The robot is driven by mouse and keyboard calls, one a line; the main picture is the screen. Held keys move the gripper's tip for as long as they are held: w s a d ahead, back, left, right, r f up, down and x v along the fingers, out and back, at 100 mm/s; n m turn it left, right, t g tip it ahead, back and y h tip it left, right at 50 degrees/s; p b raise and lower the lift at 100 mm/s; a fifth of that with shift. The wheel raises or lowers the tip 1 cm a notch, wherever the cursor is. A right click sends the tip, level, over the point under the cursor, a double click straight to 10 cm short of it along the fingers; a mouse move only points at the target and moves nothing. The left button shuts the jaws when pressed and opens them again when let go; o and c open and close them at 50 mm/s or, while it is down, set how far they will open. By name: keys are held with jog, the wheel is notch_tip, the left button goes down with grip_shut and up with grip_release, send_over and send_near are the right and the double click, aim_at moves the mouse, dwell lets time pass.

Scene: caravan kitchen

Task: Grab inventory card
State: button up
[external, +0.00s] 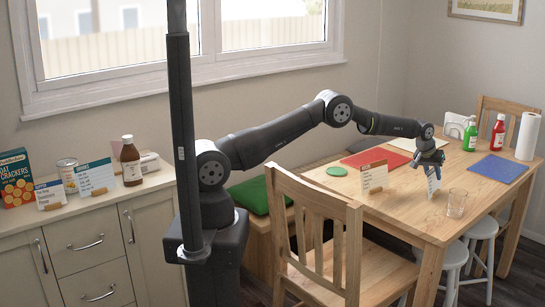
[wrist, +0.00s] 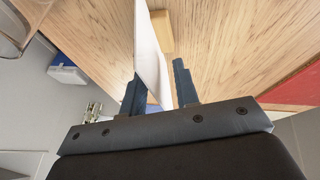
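A white card (external: 433,183) stands upright on the wooden table, nearly edge-on, below my gripper (external: 431,162). In the wrist view the card (wrist: 151,50) passes between my two fingers (wrist: 158,85), with a small wooden block (wrist: 161,34) at its foot. The card is close to the left finger, and a gap shows between it and the right finger, so my gripper is open around it. The card's print is hidden. Another card (external: 374,177) with a brown header stands to the left on the table. I cannot tell which is the inventory card.
A clear glass (external: 456,203) stands just right of the card. A red mat (external: 375,158), green disc (external: 337,171), blue mat (external: 497,168), bottles (external: 470,135) and paper roll (external: 527,137) are on the table. A chair (external: 330,245) stands in front. More cards (external: 95,178) stand on the counter.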

jog(key=shift+f, duration=0.25)
dwell(0.3)
grip_shut()
